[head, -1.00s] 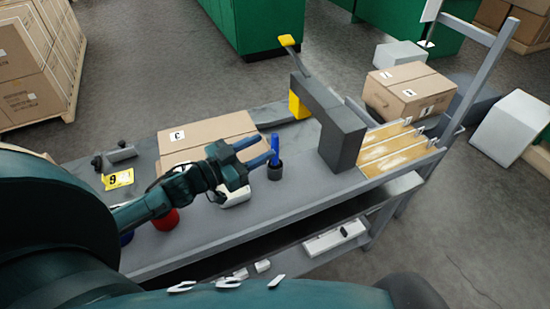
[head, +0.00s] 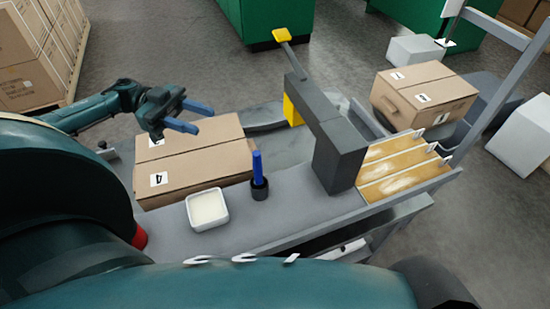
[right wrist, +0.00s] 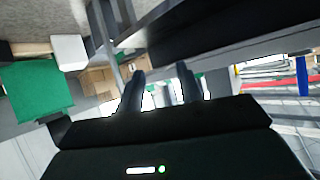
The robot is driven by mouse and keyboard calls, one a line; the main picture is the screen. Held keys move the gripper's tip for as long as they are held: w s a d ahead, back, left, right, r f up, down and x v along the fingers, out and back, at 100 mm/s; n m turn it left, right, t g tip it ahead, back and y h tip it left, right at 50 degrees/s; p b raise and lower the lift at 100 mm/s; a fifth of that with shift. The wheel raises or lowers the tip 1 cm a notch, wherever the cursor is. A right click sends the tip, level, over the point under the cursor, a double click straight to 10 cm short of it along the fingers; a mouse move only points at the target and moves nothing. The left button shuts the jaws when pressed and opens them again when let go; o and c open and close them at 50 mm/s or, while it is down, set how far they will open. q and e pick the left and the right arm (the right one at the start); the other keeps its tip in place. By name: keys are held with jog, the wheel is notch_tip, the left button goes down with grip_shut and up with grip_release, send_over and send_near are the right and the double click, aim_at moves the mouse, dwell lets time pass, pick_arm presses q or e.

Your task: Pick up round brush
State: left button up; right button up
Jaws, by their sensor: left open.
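The round brush (head: 259,177), with an upright blue handle and a dark round base, stands on the grey bench, right of a white square dish. My left gripper (head: 190,117) has blue fingertips. It is open and empty, raised over the cardboard carton, up and left of the brush and apart from it. My right gripper (right wrist: 160,71) shows in the right wrist view with its two dark fingers apart and nothing between them. The brush cannot be made out in that view.
A white dish (head: 207,209) is left of the brush, with a carton (head: 192,160) behind. A dark grey press (head: 337,150) with a yellow-tipped lever stands to the right, beside wooden rows (head: 400,168). Another carton (head: 424,92) lies farther right.

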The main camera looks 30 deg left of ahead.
pick_arm(q)
notch_tip(320, 180, down, 4)
jog(key=w+b, duration=0.2)
jog(key=b, duration=0.1)
send_near(257, 159)
jog(key=w+d, duration=0.1)
jog(key=d, duration=0.6)
jog(key=d+f, duration=0.1)
jog(key=shift+w+d, duration=0.2)
jog(key=shift+d, duration=0.55)
pick_arm(e)
jog(key=f, duration=0.2)
jog(key=w+a+f, duration=0.1)
jog(key=shift+m+y, duration=0.3)
jog(key=shift+m, duration=0.1)
pick_arm(q)
grip_shut()
pick_arm(e)
jog(key=shift+r, duration=0.15)
